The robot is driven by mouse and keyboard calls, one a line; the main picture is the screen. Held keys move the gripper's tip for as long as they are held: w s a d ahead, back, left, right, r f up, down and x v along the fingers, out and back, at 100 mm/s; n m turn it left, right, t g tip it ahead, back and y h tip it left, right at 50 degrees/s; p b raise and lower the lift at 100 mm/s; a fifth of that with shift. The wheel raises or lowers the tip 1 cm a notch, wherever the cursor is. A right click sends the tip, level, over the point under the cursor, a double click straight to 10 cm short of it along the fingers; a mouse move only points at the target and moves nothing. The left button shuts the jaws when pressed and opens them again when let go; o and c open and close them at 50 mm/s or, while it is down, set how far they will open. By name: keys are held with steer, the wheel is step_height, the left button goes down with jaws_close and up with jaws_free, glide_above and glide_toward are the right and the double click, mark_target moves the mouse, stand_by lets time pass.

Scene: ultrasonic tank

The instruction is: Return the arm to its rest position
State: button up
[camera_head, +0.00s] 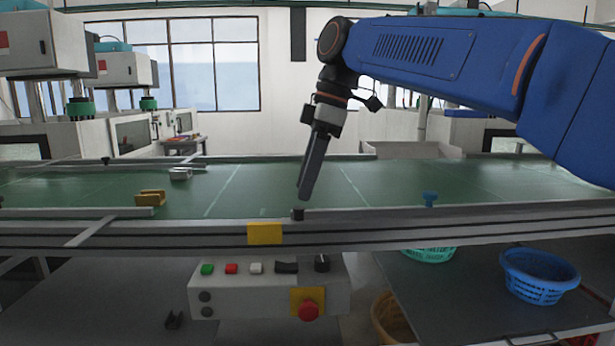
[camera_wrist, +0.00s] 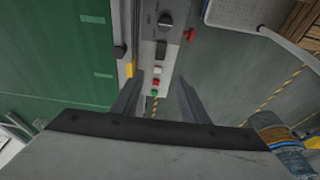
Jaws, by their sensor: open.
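My gripper (camera_head: 303,194) hangs from my blue arm, which reaches in from the right in the head view. It points down, slightly tilted, over the near edge of the green conveyor (camera_head: 255,185). In the wrist view my gripper (camera_wrist: 158,88) shows two dark fingers spread apart with nothing between them. Beyond the fingertips in that view is the control box (camera_wrist: 150,60) with its buttons, below the conveyor's front rail.
On the belt lie a brass-coloured part (camera_head: 150,198) and a grey metal part (camera_head: 181,174). A red emergency knob (camera_head: 308,311) juts from the control box. A blue basket (camera_head: 538,278) sits on a lower grey surface at right.

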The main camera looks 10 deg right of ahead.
steer(key=shift+d+r, duration=0.1)
steer(key=shift+r, duration=0.15)
steer(key=s+d+f+m+t+h, duration=0.1)
steer(key=s+d+f+m, duration=0.5)
steer(key=f, duration=0.4)
steer(key=s+d+f+m+t+h, duration=0.1)
steer(key=s+d+f+m+t, duration=0.1)
steer(key=s+d+f+m, duration=0.3)
steer(key=s+d+f+m+t+h, duration=0.1)
steer(key=s+d+f+m, duration=0.5)
steer(key=f, duration=1.1)
steer(key=s+d, duration=0.3)
steer(key=d, duration=0.2)
steer(key=shift+s+d+f+m+t, duration=0.15)
steer(key=shift+s+d+m+t, duration=0.1)
steer(key=shift+m+t, duration=0.05)
